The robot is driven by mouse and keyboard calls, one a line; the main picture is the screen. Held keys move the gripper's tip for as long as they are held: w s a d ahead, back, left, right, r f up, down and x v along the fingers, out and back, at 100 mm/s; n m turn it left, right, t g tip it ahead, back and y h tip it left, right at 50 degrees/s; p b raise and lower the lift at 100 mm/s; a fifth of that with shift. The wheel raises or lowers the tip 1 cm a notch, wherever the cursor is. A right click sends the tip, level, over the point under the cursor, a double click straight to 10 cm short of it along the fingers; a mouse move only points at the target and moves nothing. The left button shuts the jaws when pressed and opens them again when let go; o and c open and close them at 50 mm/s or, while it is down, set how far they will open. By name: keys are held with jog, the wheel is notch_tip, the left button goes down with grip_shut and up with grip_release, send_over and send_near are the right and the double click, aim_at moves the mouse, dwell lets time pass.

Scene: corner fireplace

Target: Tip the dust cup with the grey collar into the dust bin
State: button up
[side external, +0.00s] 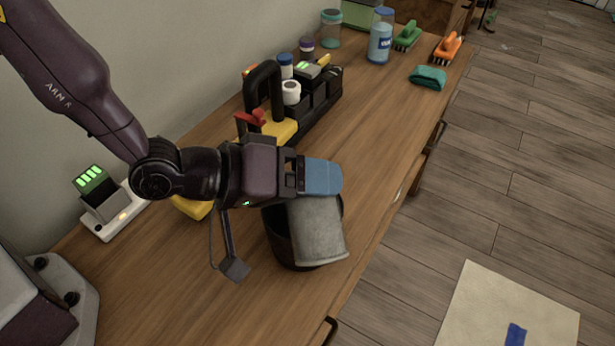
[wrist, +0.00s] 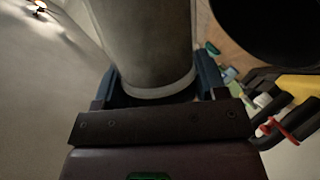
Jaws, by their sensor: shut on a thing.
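The dust cup (side external: 318,232) is a grey cylinder with a pale grey collar (wrist: 160,90), seen around its near end in the wrist view. My gripper (side external: 320,178) has blue fingers shut on this cup, one on each side near the collar. The cup points downward and slightly tilted in the side view. The black dust bin (side external: 284,243) stands on the bench, partly hidden behind the cup. Its dark round opening (wrist: 275,25) is to the right of the cup in the wrist view. I cannot tell whether the cup touches the bin; its contents are hidden.
A black caddy (side external: 318,106) with bottles stands behind, beside a yellow tool with a black handle (side external: 264,85). A charger (side external: 116,215) sits at left. Brushes and a green cloth (side external: 428,77) lie at the far end. The bench's (side external: 385,130) right strip is clear.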

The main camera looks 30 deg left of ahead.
jog(key=shift+f+n, duration=0.25)
jog(key=shift+n, duration=0.05)
dwell(0.5)
jog(key=shift+f+g+h, duration=0.25)
jog(key=shift+g+h, duration=0.05)
jog(key=shift+f+n, duration=0.1)
jog(key=shift+n, duration=0.2)
jog(key=shift+f, duration=0.2)
jog(key=shift+f, duration=0.1)
dwell(0.5)
jog(key=shift+f+n+g+h, duration=0.15)
jog(key=shift+n+g+h, duration=0.15)
jog(key=shift+n, duration=0.1)
jog(key=shift+f, duration=0.15)
